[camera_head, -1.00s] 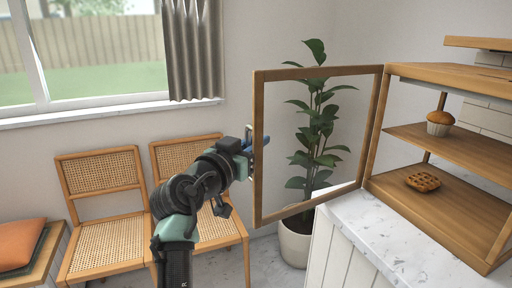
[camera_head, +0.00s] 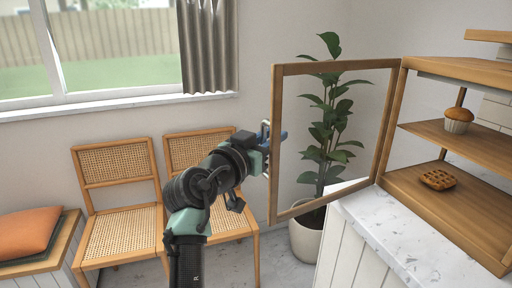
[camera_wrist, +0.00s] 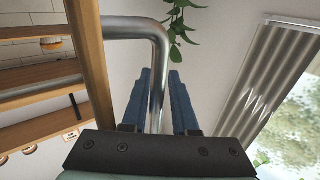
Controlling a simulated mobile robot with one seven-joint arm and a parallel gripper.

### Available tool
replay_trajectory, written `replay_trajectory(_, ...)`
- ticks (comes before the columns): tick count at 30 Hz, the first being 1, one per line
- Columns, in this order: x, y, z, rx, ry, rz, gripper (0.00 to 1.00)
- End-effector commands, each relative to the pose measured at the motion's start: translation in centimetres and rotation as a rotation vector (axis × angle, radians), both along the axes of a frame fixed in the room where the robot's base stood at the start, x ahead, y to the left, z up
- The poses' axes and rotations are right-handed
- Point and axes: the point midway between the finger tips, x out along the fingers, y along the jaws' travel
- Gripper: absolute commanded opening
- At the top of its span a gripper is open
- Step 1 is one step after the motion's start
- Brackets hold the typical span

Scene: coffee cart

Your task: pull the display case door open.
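The wood-framed display case door (camera_head: 276,150) stands swung wide open, its hinged side at the case (camera_head: 440,195) on the right. A metal bar handle (camera_head: 265,130) is on the door's outer edge, and the bent handle also shows in the wrist view (camera_wrist: 155,45). My gripper (camera_head: 277,140) is at this handle. In the wrist view the blue fingers of my gripper (camera_wrist: 161,95) lie on both sides of the bar, close against it. The exact contact on the right finger is hard to tell.
A muffin (camera_head: 459,119) and a pie (camera_head: 438,179) sit on the case shelves. A potted plant (camera_head: 308,240) stands behind the door. Two cane chairs (camera_head: 120,220) are on the left. The white counter (camera_head: 385,240) lies below the case.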

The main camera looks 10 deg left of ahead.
Motion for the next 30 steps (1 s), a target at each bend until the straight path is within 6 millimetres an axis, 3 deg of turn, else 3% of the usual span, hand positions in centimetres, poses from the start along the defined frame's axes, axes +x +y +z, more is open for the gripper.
replay_trajectory(16,-9.6,3.4,0.0,0.001,0.001,-0.001,0.26)
replay_trajectory(21,-11.0,3.7,0.0,0.002,0.0,-0.005,0.26)
replay_trajectory(30,-11.2,3.8,0.0,0.002,0.002,-0.006,0.26)
